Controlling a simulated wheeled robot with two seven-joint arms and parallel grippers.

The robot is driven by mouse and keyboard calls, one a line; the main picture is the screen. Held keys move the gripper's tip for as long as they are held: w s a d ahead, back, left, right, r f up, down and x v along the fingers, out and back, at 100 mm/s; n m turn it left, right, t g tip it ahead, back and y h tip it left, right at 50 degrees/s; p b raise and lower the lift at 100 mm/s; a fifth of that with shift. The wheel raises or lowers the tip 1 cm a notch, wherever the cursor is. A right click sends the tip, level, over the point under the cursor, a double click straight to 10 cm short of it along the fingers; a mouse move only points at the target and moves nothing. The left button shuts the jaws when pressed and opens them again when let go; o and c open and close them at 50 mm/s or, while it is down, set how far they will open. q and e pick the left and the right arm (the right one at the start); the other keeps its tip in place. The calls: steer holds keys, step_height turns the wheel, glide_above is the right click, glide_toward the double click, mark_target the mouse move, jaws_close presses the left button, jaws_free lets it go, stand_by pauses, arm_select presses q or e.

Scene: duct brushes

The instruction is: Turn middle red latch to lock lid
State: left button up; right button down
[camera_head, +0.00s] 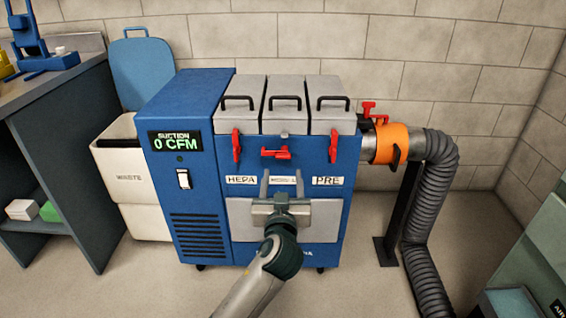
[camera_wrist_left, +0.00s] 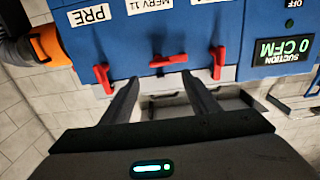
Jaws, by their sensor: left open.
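The middle red latch (camera_head: 276,153) lies level on the blue unit's front, under the grey middle lid (camera_head: 287,118), which is down. It also shows in the left wrist view (camera_wrist_left: 169,61), turned sideways. The left red latch (camera_head: 236,146) and the right red latch (camera_head: 333,147) stand upright under their own lids. My left gripper (camera_head: 282,178) is open and empty, its fingers pointing at the front just below the middle latch in the head view. In the wrist view, the latch sits between and beyond the fingertips (camera_wrist_left: 160,82). My right gripper is out of view.
The blue suction unit (camera_head: 185,220) reads 0 CFM. An orange collar (camera_head: 391,143) and grey hose (camera_head: 428,200) stand at its right, with a red clamp (camera_head: 369,110) above. A waste bin (camera_head: 125,178) and dark bench (camera_head: 70,150) are at left.

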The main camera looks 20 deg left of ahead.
mark_target(283, 157)
arm_select(q)
steer(key=b+x, duration=0.1)
steer(key=x, duration=0.6)
steer(key=shift+w+a, duration=0.2)
steer(key=shift+w, duration=0.45)
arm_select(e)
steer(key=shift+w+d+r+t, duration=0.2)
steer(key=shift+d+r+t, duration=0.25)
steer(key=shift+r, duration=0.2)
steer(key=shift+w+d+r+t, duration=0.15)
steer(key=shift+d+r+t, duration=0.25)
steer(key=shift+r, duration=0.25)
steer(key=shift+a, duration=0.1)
arm_select(q)
steer(key=c, duration=1.1)
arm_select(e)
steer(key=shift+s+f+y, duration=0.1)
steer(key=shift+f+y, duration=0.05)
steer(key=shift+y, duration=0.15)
